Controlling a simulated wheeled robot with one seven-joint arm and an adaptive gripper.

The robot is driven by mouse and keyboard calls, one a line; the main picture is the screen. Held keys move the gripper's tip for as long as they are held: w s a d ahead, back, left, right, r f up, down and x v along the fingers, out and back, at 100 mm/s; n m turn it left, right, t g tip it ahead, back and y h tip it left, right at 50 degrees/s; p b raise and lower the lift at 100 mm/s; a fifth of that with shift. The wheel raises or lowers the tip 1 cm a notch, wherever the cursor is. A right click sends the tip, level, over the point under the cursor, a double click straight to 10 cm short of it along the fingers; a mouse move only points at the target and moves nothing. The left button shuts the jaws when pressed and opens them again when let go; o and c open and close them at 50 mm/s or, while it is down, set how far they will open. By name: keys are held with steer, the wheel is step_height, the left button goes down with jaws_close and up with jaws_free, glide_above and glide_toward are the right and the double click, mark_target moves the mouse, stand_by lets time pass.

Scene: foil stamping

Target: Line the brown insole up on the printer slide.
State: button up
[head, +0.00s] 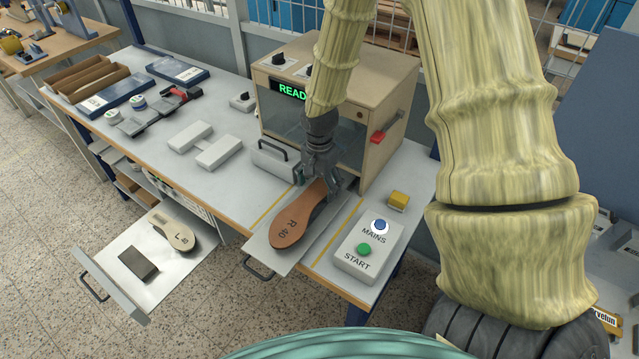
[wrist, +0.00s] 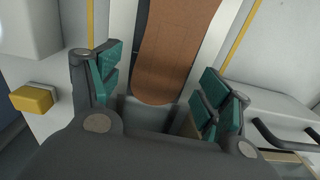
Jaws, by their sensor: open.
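The brown insole (head: 298,219), marked "R 40", lies on the grey printer slide (head: 263,239) in front of the machine. It sits at an angle along the slide in the head view. My gripper (head: 318,182) is above the insole's far, heel end, with its fingers apart. In the wrist view the brown insole (wrist: 178,50) runs up between the teal finger pads of my gripper (wrist: 160,95), with its rounded end near the palm. I cannot tell whether the pads touch it. The far part of the slide is hidden by my gripper in the head view.
The printer (head: 388,95) shows "READY" behind the slide. A control box (head: 352,268) with MAINS and START buttons stands right of the slide, near a yellow block (head: 398,200). An open drawer (head: 190,262) at lower left holds a light insole (head: 172,231) and a dark block (head: 138,263).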

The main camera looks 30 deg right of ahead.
step_height(320, 180, up, 12)
stand_by(0.9)
stand_by(0.3)
